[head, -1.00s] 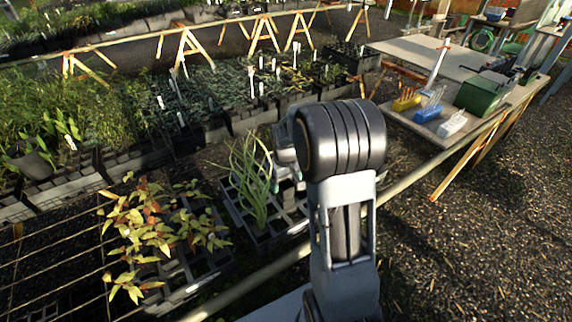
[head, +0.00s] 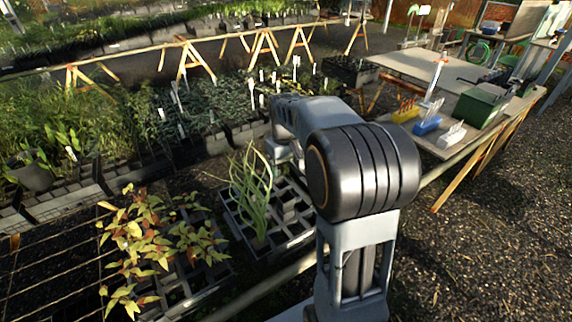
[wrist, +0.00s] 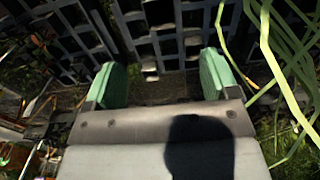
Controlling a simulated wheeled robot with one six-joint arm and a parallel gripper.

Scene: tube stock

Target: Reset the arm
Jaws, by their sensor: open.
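My gripper (wrist: 160,80) shows in the wrist view with its two green fingers wide apart and nothing between them. It is open and empty. Beyond the fingers is a dark plastic cell tray (wrist: 185,25), with green grassy leaves (wrist: 285,50) close by on the right. In the head view my arm is bent and reaches over the tray area; its big dark joint hides part of the scene. The gripper's fingers cannot be made out in the head view.
A grassy plant (head: 252,195) stands in a cell tray (head: 290,238) beside my arm. A yellow-leaved plant (head: 140,240) is at left. At back right, a table (head: 440,70) bears a green box (head: 478,105), a blue holder (head: 427,124) and a white one (head: 452,136). Gravel is open at right.

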